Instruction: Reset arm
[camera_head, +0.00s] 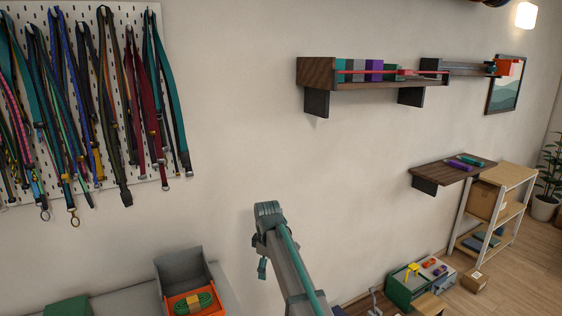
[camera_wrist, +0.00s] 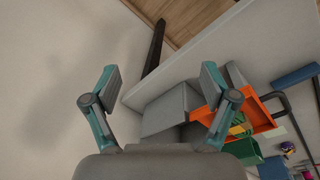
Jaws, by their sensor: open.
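My gripper (camera_wrist: 163,82) shows in the wrist view with its two grey fingers and teal links spread wide apart. It is open, and nothing is held between the fingers. Beyond it are a grey bin (camera_wrist: 168,112) and an orange tray (camera_wrist: 208,108), both apart from the fingers as far as I can tell. In the head view I cannot make out my gripper. The orange tray there (camera_head: 178,308) holds a coiled green cord (camera_head: 194,302) at the lower left, in front of the grey bin (camera_head: 180,268).
A grey upright with a teal strip (camera_head: 285,265) rises at the lower middle. Straps hang on a white pegboard (camera_head: 90,12) at left. A wall shelf (camera_head: 340,86) holds coloured blocks. A shelving unit (camera_head: 515,178) and a green box (camera_head: 398,290) stand at right. The middle wall is bare.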

